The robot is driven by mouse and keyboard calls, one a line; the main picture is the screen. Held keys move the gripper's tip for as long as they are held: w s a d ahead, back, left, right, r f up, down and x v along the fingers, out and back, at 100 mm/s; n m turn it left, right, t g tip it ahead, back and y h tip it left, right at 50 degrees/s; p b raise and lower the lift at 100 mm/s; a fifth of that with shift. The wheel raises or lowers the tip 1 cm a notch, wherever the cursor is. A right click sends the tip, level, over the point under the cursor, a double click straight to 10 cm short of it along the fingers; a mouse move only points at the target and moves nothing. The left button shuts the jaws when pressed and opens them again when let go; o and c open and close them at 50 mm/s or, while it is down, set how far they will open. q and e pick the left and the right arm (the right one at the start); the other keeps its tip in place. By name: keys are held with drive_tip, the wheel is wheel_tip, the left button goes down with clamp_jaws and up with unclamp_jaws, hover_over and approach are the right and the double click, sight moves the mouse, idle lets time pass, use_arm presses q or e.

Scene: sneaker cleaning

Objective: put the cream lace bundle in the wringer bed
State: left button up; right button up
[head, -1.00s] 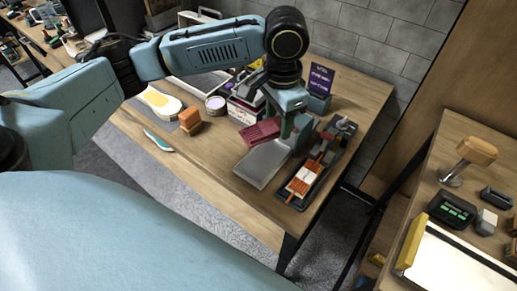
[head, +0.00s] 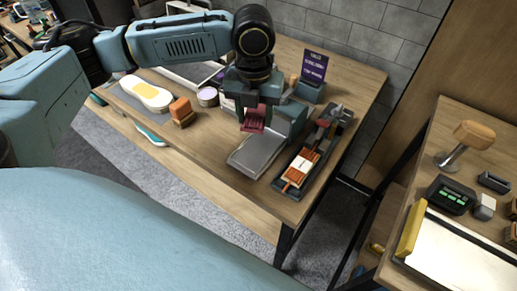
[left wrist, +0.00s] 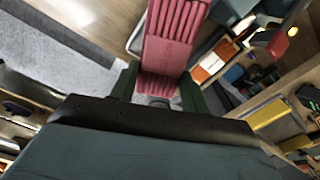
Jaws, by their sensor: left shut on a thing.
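My left gripper (head: 254,112) is shut on a dark red ribbed bundle (head: 255,125), held above the grey metal tray (head: 250,160). In the left wrist view the bundle (left wrist: 172,35) is pinkish red and sticks out from between the green fingers (left wrist: 158,90). A long dark device, which looks like the wringer (head: 283,187), stands right of the tray. Orange-brown strips and a cream piece (head: 302,167) lie in it; I cannot tell whether the cream piece is a lace bundle. My right gripper is not in view.
An orange-brown block (head: 181,110), a shoe-shaped white and yellow piece (head: 150,90) and a round tin (head: 208,96) stand left on the table. A purple sign (head: 314,66) stands behind. A second bench (head: 430,160) is at the right.

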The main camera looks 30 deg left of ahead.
use_arm(q)
drive_tip(key=m, duration=0.4)
drive_tip(key=shift+s+a+f, duration=0.15)
drive_tip(key=shift+a+f, duration=0.1)
drive_tip(key=shift+f, duration=0.15)
drive_tip(key=b, duration=0.2)
approach(253, 155)
drive_tip(key=shift+m, duration=0.4)
wheel_tip(253, 155, down, 5)
drive_tip(key=shift+f, duration=0.15)
drive_tip(key=shift+f, duration=0.45)
drive_tip(key=shift+f, duration=0.1)
drive_tip(key=o, duration=1)
drive_tip(key=shift+r, duration=0.2)
wheel_tip(253, 155, up, 13)
drive_tip(key=shift+f+p, duration=0.1)
drive_tip(key=shift+p, duration=0.95)
